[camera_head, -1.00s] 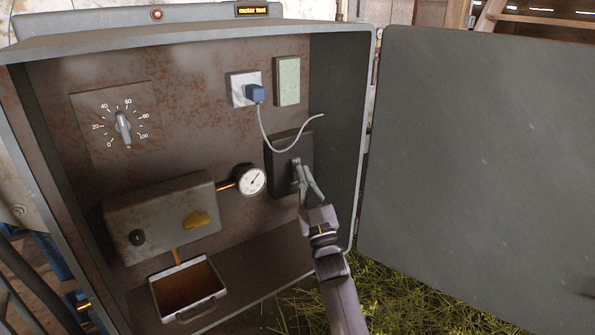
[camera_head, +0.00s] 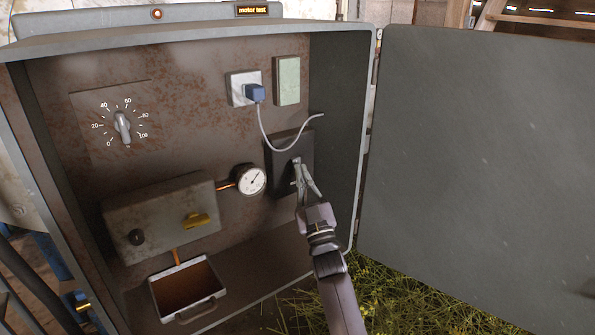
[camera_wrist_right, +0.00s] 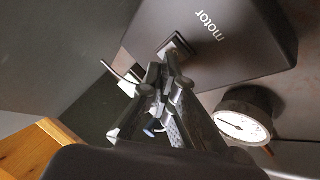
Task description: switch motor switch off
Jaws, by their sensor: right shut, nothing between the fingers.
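The motor switch is a dark box (camera_head: 290,148) on the back wall of the open cabinet, right of the round gauge. In the right wrist view its dark face (camera_wrist_right: 225,40) carries the word "motor", and a small switch piece (camera_wrist_right: 176,50) stands out from it. My right gripper (camera_head: 297,163) is shut and empty, its fingertips in front of the box. In the wrist view the fingertips (camera_wrist_right: 165,68) are right by the switch piece; whether they touch it I cannot tell. The switch's position is hard to read. My left gripper is not in view.
The cabinet door (camera_head: 475,160) stands open at right. A round gauge (camera_head: 251,180) sits left of the switch. A blue plug (camera_head: 255,93) with a white cable hangs above.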

